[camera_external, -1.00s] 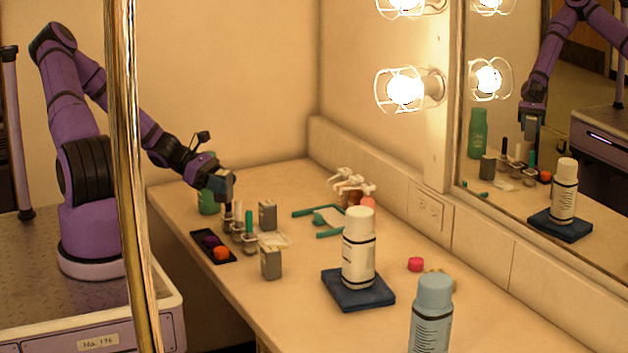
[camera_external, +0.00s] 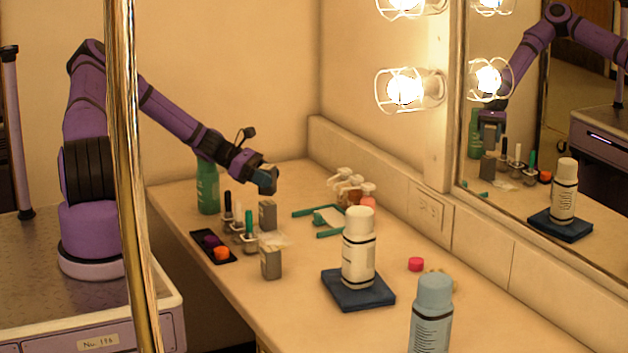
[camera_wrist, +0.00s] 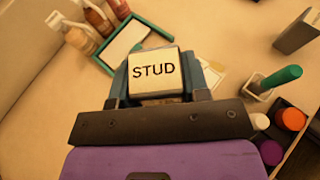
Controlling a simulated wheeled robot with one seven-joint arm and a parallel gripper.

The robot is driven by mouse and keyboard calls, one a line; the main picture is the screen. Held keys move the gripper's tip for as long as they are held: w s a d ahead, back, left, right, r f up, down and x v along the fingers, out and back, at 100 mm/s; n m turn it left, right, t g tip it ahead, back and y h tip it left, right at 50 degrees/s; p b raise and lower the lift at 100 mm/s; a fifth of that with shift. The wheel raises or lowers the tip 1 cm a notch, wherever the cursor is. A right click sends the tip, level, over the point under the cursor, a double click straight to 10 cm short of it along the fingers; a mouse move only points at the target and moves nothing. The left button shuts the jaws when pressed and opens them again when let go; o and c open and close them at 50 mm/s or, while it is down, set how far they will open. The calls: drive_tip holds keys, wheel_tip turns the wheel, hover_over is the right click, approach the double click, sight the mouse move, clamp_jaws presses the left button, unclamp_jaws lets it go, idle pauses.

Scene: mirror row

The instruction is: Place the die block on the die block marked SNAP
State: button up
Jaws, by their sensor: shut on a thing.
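My gripper (camera_external: 266,181) is shut on a die block whose light face reads STUD (camera_wrist: 155,72), seen between the jaws in the wrist view. In the external view it hangs above and slightly behind a grey die block (camera_external: 267,214) on the counter. A second grey die block (camera_external: 271,262) stands nearer the front edge. One standing grey block (camera_wrist: 298,32) shows at the top right of the wrist view. No SNAP lettering is legible on either standing block. The held block is mostly hidden by the fingers in the external view.
A black tray (camera_external: 228,258) with purple and orange pots and small holders with a green stick (camera_external: 249,222) stand left of the blocks. A green bottle (camera_external: 207,187), green frame (camera_external: 328,235), pump bottles (camera_external: 350,184) and a white bottle (camera_external: 358,248) on a blue base surround them.

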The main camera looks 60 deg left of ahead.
drive_tip(key=shift+f, duration=1.1)
drive_tip(key=shift+f, duration=0.1)
drive_tip(key=o, duration=1)
drive_tip(key=shift+o, duration=0.2)
drive_tip(key=v, duration=0.7)
drive_tip(key=shift+s+a, duration=0.15)
drive_tip(key=shift+s, duration=0.05)
drive_tip(key=shift+r, duration=0.25)
